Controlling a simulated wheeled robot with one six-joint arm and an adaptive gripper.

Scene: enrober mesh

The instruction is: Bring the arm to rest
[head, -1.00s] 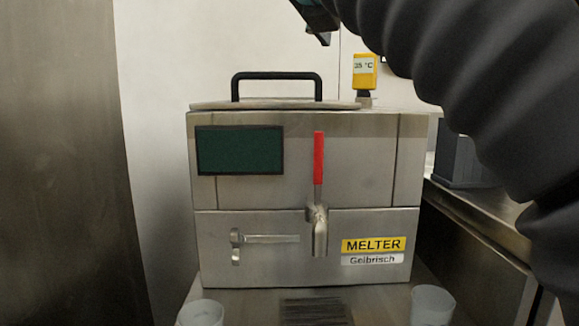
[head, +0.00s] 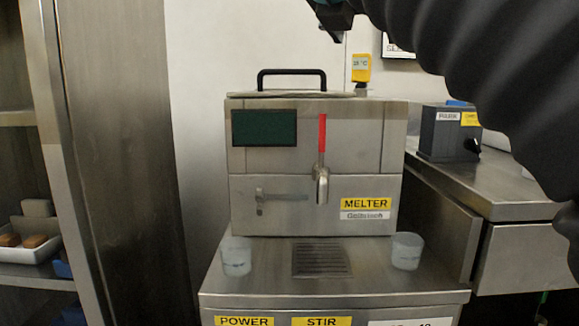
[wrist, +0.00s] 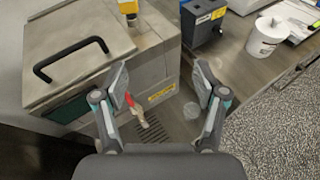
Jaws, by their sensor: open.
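My gripper (wrist: 158,80) is open and empty in the wrist view, its two fingers spread above the front of the melter. In the head view my dark ribbed arm reaches in from the right, and only part of the gripper's end shows at the top edge. The melter (head: 270,205) is a steel box with a dark green screen, a black lid handle (head: 291,73) and a red tap lever (head: 322,132). In the wrist view the red lever (wrist: 129,99) and spout appear between the fingers, lower down; I see no contact.
Two translucent cups (head: 236,256) (head: 406,250) stand either side of the drain grate (head: 321,261). A grey control box (head: 449,133) is on the right counter. A white tub (wrist: 264,38) shows in the wrist view. A shelf with a tray (head: 32,243) is at left.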

